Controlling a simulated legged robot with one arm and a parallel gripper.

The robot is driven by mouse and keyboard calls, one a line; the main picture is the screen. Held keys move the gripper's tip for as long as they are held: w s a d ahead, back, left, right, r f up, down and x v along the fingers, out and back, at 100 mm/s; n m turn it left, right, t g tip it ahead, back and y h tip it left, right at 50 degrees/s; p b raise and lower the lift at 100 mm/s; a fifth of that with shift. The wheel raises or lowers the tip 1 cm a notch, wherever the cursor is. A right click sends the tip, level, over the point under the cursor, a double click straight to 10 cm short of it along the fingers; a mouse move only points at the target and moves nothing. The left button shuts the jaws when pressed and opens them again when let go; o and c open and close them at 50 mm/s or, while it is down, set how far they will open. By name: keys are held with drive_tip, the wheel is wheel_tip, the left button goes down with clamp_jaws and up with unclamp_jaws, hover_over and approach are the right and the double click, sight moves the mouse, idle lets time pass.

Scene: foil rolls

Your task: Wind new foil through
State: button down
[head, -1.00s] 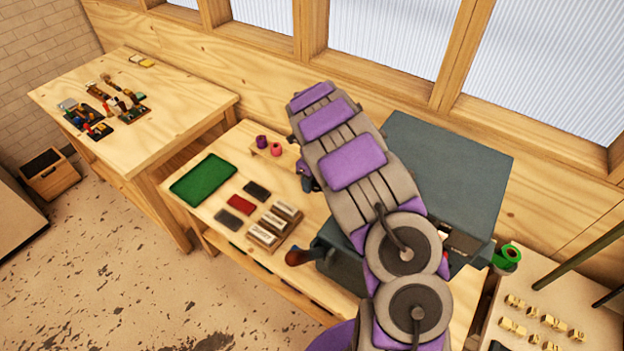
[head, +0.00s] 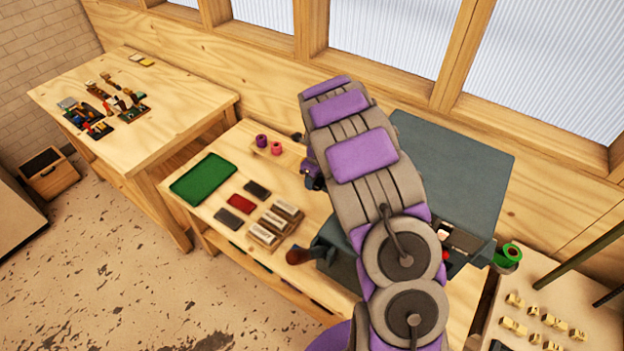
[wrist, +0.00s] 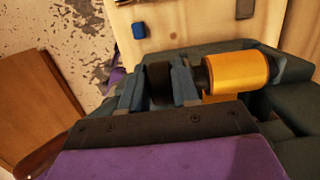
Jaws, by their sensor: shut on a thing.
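The gold foil roll (wrist: 235,75) sits on a dark spindle in the wrist view. A black knob (wrist: 158,80) is at the spindle's left end. My gripper (wrist: 157,88) is shut on the black knob, with one finger on each side, left of the gold foil. In the head view my arm hides the gripper and the gold roll. The dark grey-green machine (head: 447,165) stands behind and beneath my arm, with a brown-red handle (head: 297,256) at its left.
Purple (head: 261,141) and pink (head: 276,148) rolls stand at the bench's back. A green tray (head: 203,179), coloured blocks and a wooden type holder (head: 275,225) lie left of the machine.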

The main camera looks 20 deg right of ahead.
drive_tip(key=shift+d+r+t+y+b, duration=0.1)
drive_tip(key=shift+d+t+y+b, duration=0.05)
drive_tip(key=shift+t+y+b, duration=0.7)
drive_tip(key=shift+s+t+b, duration=0.15)
drive_tip(key=shift+t+b, duration=0.2)
drive_tip(key=shift+t, duration=0.1)
drive_tip(key=c, duration=0.9)
unclamp_jaws()
drive_tip(key=shift+d, duration=0.1)
drive_tip(key=shift+g+p, duration=0.3)
drive_tip(key=shift+p, duration=0.15)
drive_tip(key=shift+h, duration=0.25)
